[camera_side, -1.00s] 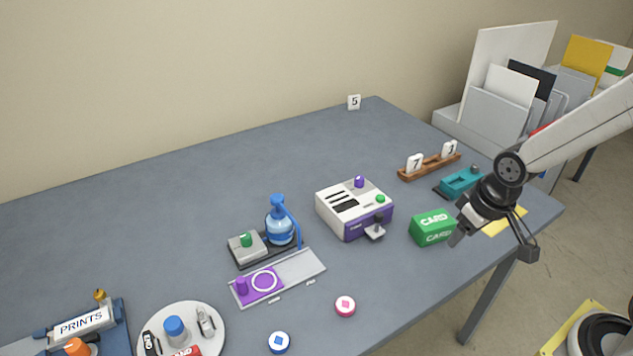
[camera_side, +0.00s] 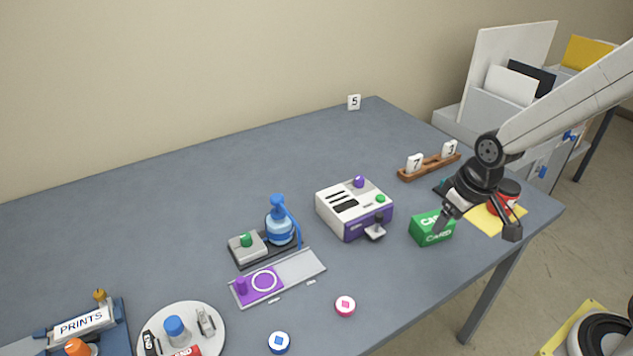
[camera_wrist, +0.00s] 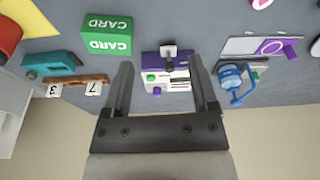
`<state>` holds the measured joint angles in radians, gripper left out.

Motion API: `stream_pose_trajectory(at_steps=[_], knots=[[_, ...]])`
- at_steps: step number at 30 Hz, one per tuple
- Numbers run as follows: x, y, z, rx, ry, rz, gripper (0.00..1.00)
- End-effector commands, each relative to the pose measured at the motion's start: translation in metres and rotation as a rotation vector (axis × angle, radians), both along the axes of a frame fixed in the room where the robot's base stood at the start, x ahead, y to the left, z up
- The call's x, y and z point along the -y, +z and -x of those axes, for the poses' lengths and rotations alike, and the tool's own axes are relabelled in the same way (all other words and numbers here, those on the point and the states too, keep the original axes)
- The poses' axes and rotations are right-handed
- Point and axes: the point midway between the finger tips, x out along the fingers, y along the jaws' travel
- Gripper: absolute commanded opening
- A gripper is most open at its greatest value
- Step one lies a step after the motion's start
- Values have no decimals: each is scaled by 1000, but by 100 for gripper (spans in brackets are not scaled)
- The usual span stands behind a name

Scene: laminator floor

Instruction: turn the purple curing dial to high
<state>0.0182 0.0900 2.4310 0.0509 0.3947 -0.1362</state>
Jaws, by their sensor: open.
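A white and purple machine (camera_side: 340,215) stands mid-table in the side view, with slots on top. A small purple knob (camera_side: 359,182) sits at its back edge, a green knob (camera_side: 380,198) at its right, and a dark lever (camera_side: 377,226) in front. A second purple knob (camera_side: 241,286) stands on a purple panel with a white ring at lower left. No dial marks are readable. My gripper (camera_side: 476,230) is open and empty, right of the machine, in front of the green card box from this camera. The wrist view shows the machine (camera_wrist: 178,61) between my fingers (camera_wrist: 160,64).
The green card box (camera_side: 427,232) is right of the machine. Behind are a teal tool (camera_wrist: 50,64) and a wooden number rack (camera_side: 430,167). A red jar (camera_side: 506,197) is on a yellow sheet. A blue pump bottle (camera_side: 280,225) stands left.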

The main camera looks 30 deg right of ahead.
Motion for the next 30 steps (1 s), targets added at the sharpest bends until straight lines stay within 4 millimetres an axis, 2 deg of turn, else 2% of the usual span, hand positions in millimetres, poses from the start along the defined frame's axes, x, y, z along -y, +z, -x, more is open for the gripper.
stream_pose_trajectory(at_steps=[15,24,30], knots=[[17,-3,-141,19,306,-27,75],[32,-16,-213,71,508,-55,75],[41,-26,-250,119,633,-68,75]])
